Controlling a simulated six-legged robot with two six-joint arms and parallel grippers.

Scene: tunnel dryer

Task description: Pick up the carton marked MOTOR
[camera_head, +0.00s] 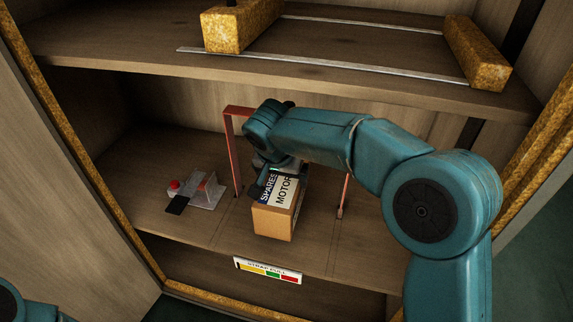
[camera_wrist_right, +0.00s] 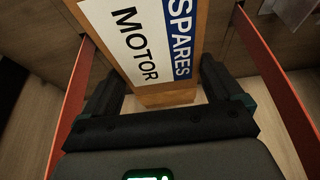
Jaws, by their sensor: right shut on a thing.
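The carton marked MOTOR (camera_head: 274,221) is a brown box in the middle of the lower shelf area in the head view. Its white and blue top label reads SPARES and MOTOR. The carton also fills the upper middle of the right wrist view (camera_wrist_right: 150,45). My right gripper (camera_head: 272,178) reaches down over its far end and is shut on it; the wrist view shows the dark fingers on either side (camera_wrist_right: 165,88). I cannot tell whether the carton touches the shelf. My left gripper is out of view; only a bit of my left arm shows at the lower left.
A red frame (camera_head: 234,150) stands around the carton's place, with posts on both sides. A grey device with a red button (camera_head: 203,191) sits to the left on the lower shelf (camera_head: 150,215). An upper shelf (camera_head: 330,85) with yellowish blocks hangs above. A coloured label strip (camera_head: 267,271) is below.

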